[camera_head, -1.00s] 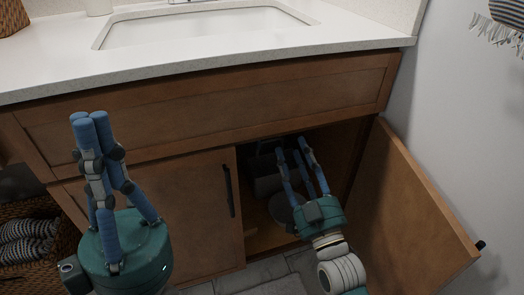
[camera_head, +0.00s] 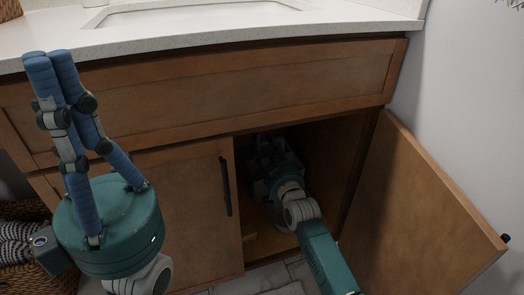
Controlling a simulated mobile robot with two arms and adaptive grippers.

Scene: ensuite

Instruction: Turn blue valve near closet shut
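The blue valve is not visible; the dark inside of the cabinet and my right arm hide what is at the back. My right gripper (camera_head: 272,163) is inside the open right side of the vanity cabinet (camera_head: 342,150). Its fingers are lost in shadow, so I cannot tell whether they are open or touching anything. My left gripper (camera_head: 48,64) is raised in front of the cabinet at the left, fingers pointing up with their tips together, empty.
The right cabinet door (camera_head: 415,210) is swung open at the right. The left door (camera_head: 180,215) is shut, with a dark handle (camera_head: 226,187). The countertop (camera_head: 230,30) overhangs above. A woven basket (camera_head: 28,250) with striped towels stands at lower left.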

